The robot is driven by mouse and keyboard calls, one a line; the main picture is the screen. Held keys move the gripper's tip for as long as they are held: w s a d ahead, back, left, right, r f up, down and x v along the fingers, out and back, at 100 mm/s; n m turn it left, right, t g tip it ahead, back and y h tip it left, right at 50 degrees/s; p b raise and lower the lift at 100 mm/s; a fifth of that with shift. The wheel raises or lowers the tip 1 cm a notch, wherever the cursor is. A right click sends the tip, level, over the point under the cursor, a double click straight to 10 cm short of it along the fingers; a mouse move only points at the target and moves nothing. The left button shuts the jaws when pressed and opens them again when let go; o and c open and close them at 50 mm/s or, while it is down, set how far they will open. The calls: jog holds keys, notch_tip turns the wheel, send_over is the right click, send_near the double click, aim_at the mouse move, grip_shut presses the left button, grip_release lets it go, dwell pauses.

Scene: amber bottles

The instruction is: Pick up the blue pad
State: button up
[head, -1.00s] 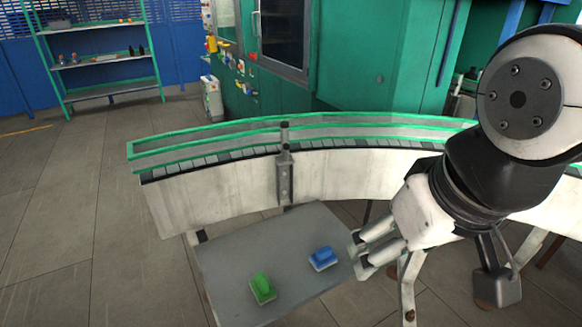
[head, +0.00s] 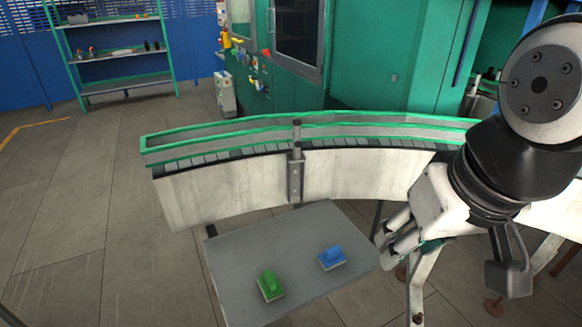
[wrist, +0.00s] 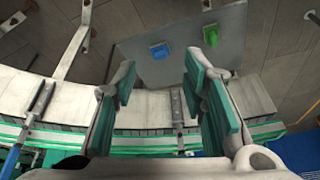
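The blue pad (head: 332,256) lies on the right part of a grey table (head: 232,245), a blue block on a pale base. It also shows in the wrist view (wrist: 160,51), ahead of the fingers. A similar green pad (head: 269,286) lies to its left and nearer on the same table; it is at upper right in the wrist view (wrist: 211,36). My gripper (head: 388,247) is at the table's right edge, to the right of the blue pad and apart from it. In the wrist view its green-lined fingers (wrist: 160,85) are spread wide with nothing between them.
A curved conveyor (head: 240,185) with green rails runs behind the table, close to my arm. A green machine cabinet (head: 375,60) stands behind it. A shelf (head: 115,55) is far back left. The table is bare around the two pads.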

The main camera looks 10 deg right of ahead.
jog(key=w+a+m+g+y, duration=0.1)
jog(key=w+m, duration=0.2)
jog(key=w, duration=0.3)
jog(key=m+g+h+p, duration=0.1)
jog(key=m+g+p, duration=0.2)
jog(key=m, duration=0.8)
send_over(333, 249)
notch_tip(333, 249, down, 25)
jog(key=shift+a+f, duration=0.1)
jog(key=shift+a, duration=0.05)
jog(key=shift+d+f, duration=0.2)
jog(key=shift+f, duration=2.5)
grip_shut()
